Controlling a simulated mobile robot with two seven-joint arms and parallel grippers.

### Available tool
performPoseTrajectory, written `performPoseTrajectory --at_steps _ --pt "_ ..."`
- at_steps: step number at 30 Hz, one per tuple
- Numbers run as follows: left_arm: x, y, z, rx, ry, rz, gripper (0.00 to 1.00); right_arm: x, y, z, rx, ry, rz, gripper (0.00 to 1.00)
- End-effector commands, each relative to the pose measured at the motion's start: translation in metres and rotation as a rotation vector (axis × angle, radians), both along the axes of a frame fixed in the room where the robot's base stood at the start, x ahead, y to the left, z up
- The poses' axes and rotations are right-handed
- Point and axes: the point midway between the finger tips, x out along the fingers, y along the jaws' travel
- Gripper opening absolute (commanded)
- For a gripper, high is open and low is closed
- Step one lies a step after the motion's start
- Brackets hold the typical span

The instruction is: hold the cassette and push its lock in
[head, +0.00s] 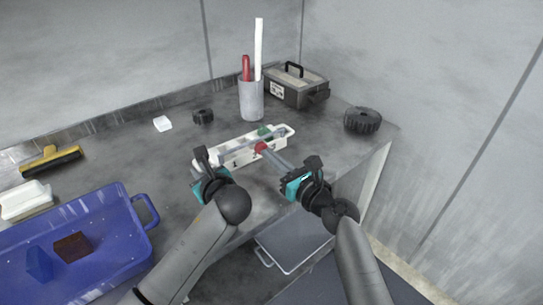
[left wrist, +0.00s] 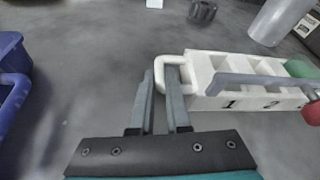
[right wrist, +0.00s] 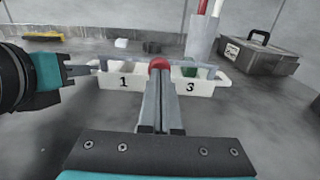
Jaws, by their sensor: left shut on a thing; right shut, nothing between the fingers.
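The white cassette (head: 243,153) lies on the grey bench, with numbered compartments and a loop handle at each end. A grey lock bar (left wrist: 262,82) runs along its top, with a red knob (right wrist: 159,64) on the near side and a green part (right wrist: 190,71) near the right end. My left gripper (left wrist: 167,68) is shut on the cassette's left loop handle (left wrist: 184,87). My right gripper (right wrist: 159,76) is shut and empty, its fingertips right at the red knob. They seem to touch it and hide the compartment number behind them.
A blue bin (head: 112,225) with blocks stands at the left front. Behind the cassette are a grey cup (head: 251,101) with upright sticks, a toolbox (head: 297,88) and a black knob (head: 203,117). A black ribbed wheel (head: 362,120) lies near the right edge.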

Motion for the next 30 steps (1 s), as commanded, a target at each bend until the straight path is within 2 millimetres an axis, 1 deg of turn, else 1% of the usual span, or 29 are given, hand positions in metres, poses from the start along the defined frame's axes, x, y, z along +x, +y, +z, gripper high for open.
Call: performPoseTrajectory --at_steps 13,21,30 --pt "0.000 0.000 0.000 0.000 -0.001 -0.001 0.00 0.003 0.002 0.000 0.000 0.000 0.000 0.00" --pt "0.000 0.000 0.000 0.000 -0.001 -0.001 0.00 0.018 0.014 0.001 0.002 -0.001 -0.002 0.00" --pt "0.000 -0.001 0.000 0.000 -0.001 -0.003 0.00 0.019 0.016 0.000 0.001 -0.001 -0.001 0.00"
